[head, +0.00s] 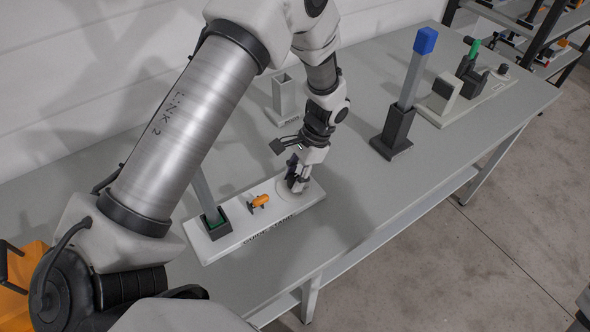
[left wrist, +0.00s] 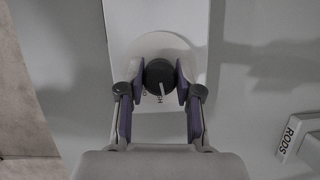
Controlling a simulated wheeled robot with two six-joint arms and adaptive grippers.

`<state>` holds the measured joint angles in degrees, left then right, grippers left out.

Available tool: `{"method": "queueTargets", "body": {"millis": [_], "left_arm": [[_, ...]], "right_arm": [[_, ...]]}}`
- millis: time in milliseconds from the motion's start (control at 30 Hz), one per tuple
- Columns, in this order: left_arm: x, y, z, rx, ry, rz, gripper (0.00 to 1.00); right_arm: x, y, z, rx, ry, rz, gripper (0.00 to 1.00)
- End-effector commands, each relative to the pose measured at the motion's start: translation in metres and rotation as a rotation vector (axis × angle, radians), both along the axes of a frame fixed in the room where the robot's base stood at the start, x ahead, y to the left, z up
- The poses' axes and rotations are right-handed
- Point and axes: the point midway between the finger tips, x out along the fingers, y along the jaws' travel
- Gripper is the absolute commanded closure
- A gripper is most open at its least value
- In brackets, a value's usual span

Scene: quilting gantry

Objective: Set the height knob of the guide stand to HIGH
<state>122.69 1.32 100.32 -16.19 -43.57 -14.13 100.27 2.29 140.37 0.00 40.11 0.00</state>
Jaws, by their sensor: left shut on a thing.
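The guide stand (head: 232,228) is a long white base on the table, with its name on the front edge. Its height knob (left wrist: 158,74) is dark and round with a white pointer line, on a pale round dial (left wrist: 160,42) in the left wrist view. My left gripper (head: 297,184) reaches down over the right end of the stand and hides most of the knob in the head view. In the left wrist view its fingers (left wrist: 158,84) are shut on the knob from both sides. My right gripper is not in view.
The stand also carries an orange lever (head: 259,201) and a dark and green socket (head: 214,222) with a grey upright. Behind is a grey rod holder (head: 284,98). A blue-topped post (head: 411,80) and another white-based fixture (head: 468,100) stand to the right.

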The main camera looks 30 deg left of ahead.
Motion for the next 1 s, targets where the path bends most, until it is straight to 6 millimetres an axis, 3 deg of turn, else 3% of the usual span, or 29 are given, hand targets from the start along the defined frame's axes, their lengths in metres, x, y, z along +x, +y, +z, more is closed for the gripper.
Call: {"method": "queueTargets", "body": {"millis": [367,400,467,833,1000], "left_arm": [[-0.003,0.0,-0.003,-0.001,0.009,0.01,1.0],[-0.003,0.0,-0.003,-0.001,0.009,0.009,0.62],[-0.003,0.0,-0.003,-0.001,0.008,0.008,0.41],[0.001,-0.001,0.004,0.0,0.001,0.007,0.41],[0.012,-0.006,0.032,0.0,-0.002,0.006,0.41]], "right_arm": [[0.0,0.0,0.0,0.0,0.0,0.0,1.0],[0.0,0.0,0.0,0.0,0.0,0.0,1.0],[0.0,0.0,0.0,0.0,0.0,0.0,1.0],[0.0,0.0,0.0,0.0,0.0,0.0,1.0],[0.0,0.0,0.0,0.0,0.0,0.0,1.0]]}}
